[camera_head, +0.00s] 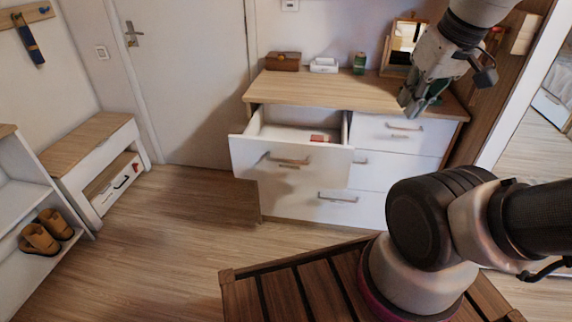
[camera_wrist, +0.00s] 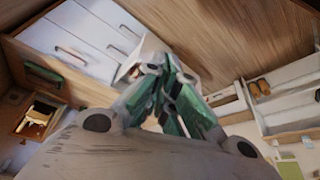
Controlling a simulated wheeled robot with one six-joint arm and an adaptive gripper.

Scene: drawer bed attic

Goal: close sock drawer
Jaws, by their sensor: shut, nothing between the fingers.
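A white dresser (camera_head: 335,89) with a wooden top stands against the back wall.
The other dresser drawers, such as the top right one (camera_head: 400,134), are shut. A brown box (camera_head: 283,61), a white box (camera_head: 324,65), a green item (camera_head: 360,63) and a mirror (camera_head: 405,45) stand on top. A bench (camera_head: 90,143) and shoes (camera_head: 45,235) are at left. The floor before the door is clear.

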